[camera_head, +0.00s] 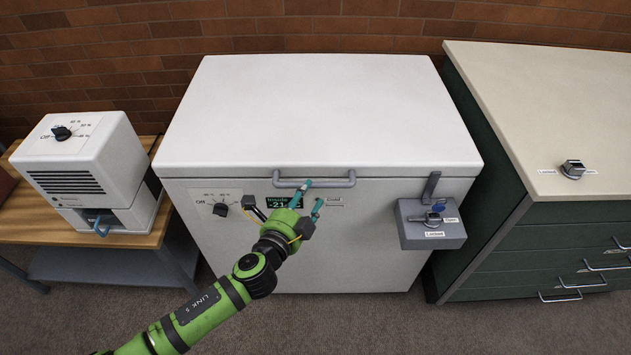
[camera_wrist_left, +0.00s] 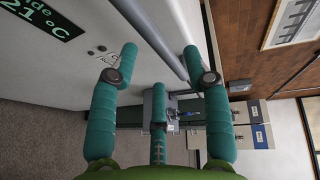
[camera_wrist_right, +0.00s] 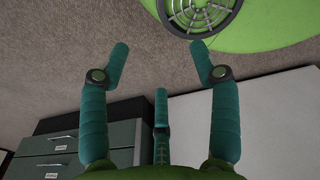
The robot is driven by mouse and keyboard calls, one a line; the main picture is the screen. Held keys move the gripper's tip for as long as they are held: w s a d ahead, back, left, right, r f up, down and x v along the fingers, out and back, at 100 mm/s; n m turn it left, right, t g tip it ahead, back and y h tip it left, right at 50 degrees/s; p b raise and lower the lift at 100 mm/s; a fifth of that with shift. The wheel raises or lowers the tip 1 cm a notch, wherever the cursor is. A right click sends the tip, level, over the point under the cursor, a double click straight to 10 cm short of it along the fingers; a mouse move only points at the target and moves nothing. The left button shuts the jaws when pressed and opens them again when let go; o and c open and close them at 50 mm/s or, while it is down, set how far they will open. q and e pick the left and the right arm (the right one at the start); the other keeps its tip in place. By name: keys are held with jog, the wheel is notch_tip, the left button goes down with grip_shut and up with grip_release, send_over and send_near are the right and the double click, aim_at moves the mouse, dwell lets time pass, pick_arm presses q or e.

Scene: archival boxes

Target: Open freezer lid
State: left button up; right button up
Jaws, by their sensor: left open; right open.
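The white chest freezer (camera_head: 240,240) stands in the middle of the head view with its lid (camera_head: 320,110) down. A grey bar handle (camera_head: 335,183) runs along the lid's front edge. My left gripper (camera_head: 311,196) is open at the handle's right half; one fingertip overlaps the bar in the head view. In the left wrist view the handle (camera_wrist_left: 152,38) passes between the open fingertips (camera_wrist_left: 160,54); I cannot tell whether they touch it. A grey lock box (camera_head: 418,238) sits on the freezer's front right. My right gripper (camera_wrist_right: 159,55) is open and empty, outside the head view.
A white dehumidifier-like unit (camera_head: 85,165) stands on a wooden table (camera_head: 30,228) at the left. A green drawer cabinet (camera_head: 530,245) with a beige top (camera_head: 540,100) stands close at the right. A brick wall (camera_head: 300,25) is behind. The carpet (camera_head: 350,325) in front is clear.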

aim_at(314, 187)
pick_arm(q)
jog(key=x, duration=0.5)
jog(key=shift+f, duration=0.1)
grip_shut()
